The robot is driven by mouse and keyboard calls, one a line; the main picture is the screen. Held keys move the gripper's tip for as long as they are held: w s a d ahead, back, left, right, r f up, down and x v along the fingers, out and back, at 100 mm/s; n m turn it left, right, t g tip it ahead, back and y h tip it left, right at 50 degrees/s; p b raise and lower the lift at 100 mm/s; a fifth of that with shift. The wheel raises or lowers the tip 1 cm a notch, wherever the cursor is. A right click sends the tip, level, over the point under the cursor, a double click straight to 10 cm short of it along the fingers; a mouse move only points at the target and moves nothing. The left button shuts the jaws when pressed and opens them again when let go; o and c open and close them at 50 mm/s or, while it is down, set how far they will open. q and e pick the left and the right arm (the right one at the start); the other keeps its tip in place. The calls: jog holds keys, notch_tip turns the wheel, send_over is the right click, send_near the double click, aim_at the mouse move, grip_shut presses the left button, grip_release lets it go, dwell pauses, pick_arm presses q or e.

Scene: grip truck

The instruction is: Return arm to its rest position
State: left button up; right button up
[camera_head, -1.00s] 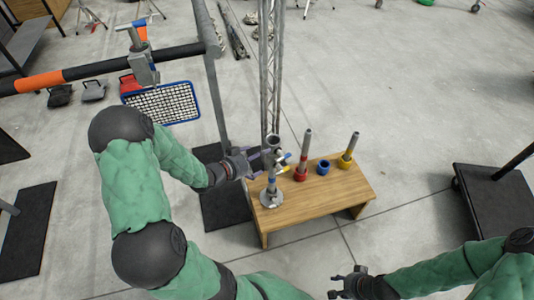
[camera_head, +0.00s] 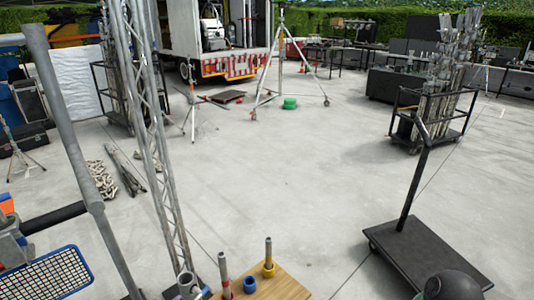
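Neither of my grippers is in view. A dark rounded part at the bottom right edge looks like a joint of my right arm; its hand is outside the picture. My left arm does not show. The wooden table (camera_head: 283,286) is cut off by the bottom edge. On it stand a post with a red base (camera_head: 224,277), a blue ring (camera_head: 249,285) and a post with a yellow base (camera_head: 268,258). A grey metal tube end (camera_head: 187,284) shows at the table's left side.
A lattice truss (camera_head: 150,130) and a grey pole (camera_head: 85,170) rise at the left. A black flatbed cart (camera_head: 430,258) stands at the right. A loaded rack cart (camera_head: 432,110), a tripod (camera_head: 283,65) and a truck (camera_head: 215,40) are farther back. The middle floor is clear.

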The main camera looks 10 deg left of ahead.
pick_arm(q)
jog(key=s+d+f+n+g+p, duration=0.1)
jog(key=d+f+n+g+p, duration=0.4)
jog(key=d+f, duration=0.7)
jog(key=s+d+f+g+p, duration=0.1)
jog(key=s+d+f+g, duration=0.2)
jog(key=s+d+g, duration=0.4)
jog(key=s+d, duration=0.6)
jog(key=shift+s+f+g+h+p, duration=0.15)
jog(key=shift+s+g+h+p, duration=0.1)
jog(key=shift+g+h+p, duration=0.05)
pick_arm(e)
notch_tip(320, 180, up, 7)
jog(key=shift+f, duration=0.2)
